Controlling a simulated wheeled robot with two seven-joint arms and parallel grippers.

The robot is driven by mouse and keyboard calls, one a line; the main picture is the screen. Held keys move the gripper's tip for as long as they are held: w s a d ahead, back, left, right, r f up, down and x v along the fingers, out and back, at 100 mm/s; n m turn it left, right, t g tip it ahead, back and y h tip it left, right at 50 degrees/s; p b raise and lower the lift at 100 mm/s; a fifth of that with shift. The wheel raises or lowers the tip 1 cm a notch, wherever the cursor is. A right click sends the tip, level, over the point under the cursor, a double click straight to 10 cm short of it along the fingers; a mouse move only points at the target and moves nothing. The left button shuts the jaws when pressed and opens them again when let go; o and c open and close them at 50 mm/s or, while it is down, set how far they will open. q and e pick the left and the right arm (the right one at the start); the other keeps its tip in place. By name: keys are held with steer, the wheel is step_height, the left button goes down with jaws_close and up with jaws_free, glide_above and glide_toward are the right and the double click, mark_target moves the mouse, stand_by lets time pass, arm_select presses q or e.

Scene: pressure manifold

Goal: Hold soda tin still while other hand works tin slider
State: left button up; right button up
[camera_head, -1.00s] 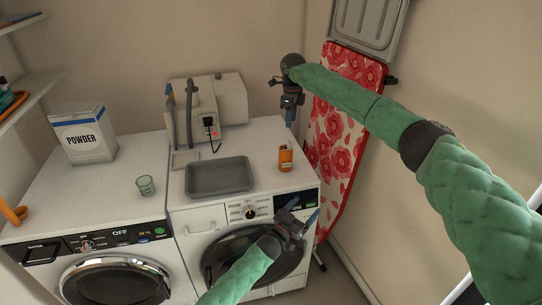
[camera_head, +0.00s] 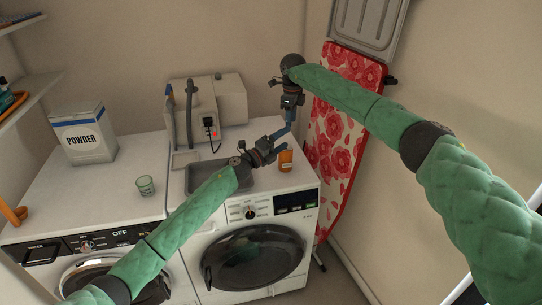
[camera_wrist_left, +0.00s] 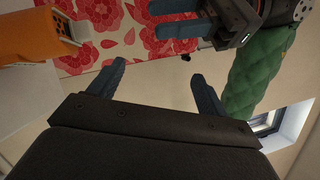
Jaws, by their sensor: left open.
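The orange soda tin (camera_head: 286,161) stands upright on top of the right-hand machine, near its right edge. It also shows at the upper left of the left wrist view (camera_wrist_left: 28,32), with a pale part on its end. My left gripper (camera_head: 284,141) is beside the tin at its upper part, partly in front of it. In the left wrist view its two blue fingers (camera_wrist_left: 160,75) are apart with nothing between them, and the tin lies left of them. My right gripper (camera_head: 291,117) hangs just above and behind the tin; its two fingers (camera_wrist_left: 180,18) look apart and empty.
A grey tray (camera_head: 205,184) lies left of the tin, under my left forearm. A beige device (camera_head: 222,101) with hoses stands behind. A glass (camera_head: 146,186) and a powder box (camera_head: 84,137) are on the left machine. A red floral ironing board (camera_head: 335,140) leans at the right.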

mark_target(280, 155)
arm_select(q)
steer(key=w+a+f+m+g+y, duration=0.1)
steer(key=f+m, duration=0.1)
steer(key=m, duration=0.2)
steer(key=w+a+f+m+g+y, duration=0.1)
steer(key=f+m+g, duration=0.1)
steer(key=f+m, duration=0.1)
steer(key=w+a+f+m+g+y, duration=0.1)
steer(key=f+m, duration=0.2)
steer(key=m, duration=0.2)
steer(key=shift+w+a+f+y, duration=0.1)
steer(key=shift+w+f+y, duration=0.1)
steer(key=shift+w+y, duration=0.15)
steer(key=shift+w+a+f+m+g+y, duration=0.1)
steer(key=shift+a+f+m+g+y, duration=0.1)
steer(key=shift+f+m+y, duration=0.25)
steer(key=shift+w+a+f+m+g+y, duration=0.1)
steer(key=shift+a+f+m+y, duration=0.1)
steer(key=shift+m, duration=0.45)
steer(key=shift+w+d+f, duration=0.15)
steer(key=shift+w+d, duration=0.1)
steer(key=shift+w, duration=0.05)
steer(key=shift+x, duration=3.45)
